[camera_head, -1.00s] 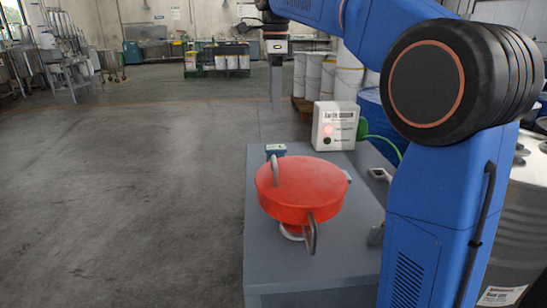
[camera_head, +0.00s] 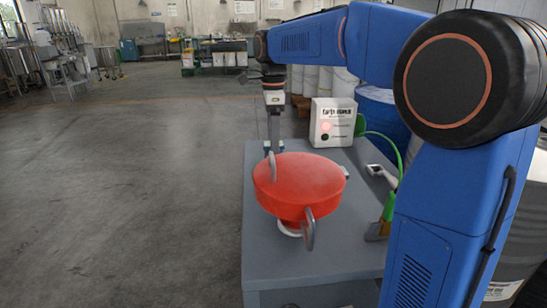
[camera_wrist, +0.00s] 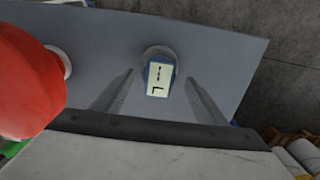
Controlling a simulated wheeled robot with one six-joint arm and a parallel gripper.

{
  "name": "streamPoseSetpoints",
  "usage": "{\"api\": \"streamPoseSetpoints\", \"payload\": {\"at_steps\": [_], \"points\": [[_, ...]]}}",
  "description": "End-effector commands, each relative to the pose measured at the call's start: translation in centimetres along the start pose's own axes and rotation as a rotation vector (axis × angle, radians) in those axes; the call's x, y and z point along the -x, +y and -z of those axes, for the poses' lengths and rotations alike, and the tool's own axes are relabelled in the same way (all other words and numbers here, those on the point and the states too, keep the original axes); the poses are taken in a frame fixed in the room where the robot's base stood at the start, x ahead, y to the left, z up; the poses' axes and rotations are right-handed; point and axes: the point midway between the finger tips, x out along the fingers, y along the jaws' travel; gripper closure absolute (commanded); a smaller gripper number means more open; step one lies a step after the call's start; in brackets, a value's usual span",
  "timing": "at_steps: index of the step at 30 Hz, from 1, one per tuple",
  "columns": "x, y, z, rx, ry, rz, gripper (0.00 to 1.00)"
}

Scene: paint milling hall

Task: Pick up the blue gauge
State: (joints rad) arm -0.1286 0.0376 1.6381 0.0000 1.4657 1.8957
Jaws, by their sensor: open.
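The blue gauge (camera_wrist: 160,79), with a pale display face, stands on the grey table in the wrist view, between the two fingers of my open gripper (camera_wrist: 160,90) and apart from both. In the head view its blue edges (camera_head: 281,146) show on either side of my gripper (camera_head: 274,143), which points down over it just behind the red lidded pot. The gripper hides the middle of the gauge there. How far the fingertips are above the tabletop is hard to tell.
The red pot (camera_head: 300,182) with grey handles stands in front of the gauge; it also shows in the wrist view (camera_wrist: 25,85). A white box with lamps (camera_head: 333,122) stands right of my gripper on the grey table (camera_head: 262,245). A green-handled tool (camera_head: 388,205) is at the right edge.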

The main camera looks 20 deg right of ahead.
Motion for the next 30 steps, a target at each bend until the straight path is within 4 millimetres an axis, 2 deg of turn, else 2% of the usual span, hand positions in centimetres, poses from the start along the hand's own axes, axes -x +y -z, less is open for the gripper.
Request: {"api": "streamPoseSetpoints", "payload": {"at_steps": [6, 15, 21, 22, 30], "points": [[-2.4, 0.2, 0.1, 0.0, 0.001, -0.002, 0.34], [-2.7, 0.1, 0.0, 0.0, 0.0, 0.0, 0.34], [-2.7, 0.1, 0.0, 0.0, 0.0, 0.0, 0.82], [-2.7, 0.1, 0.0, 0.0, 0.0, 0.0, 0.87], [-2.5, 0.1, 0.0, 0.0, 0.0, 0.001, 0.87]]}}
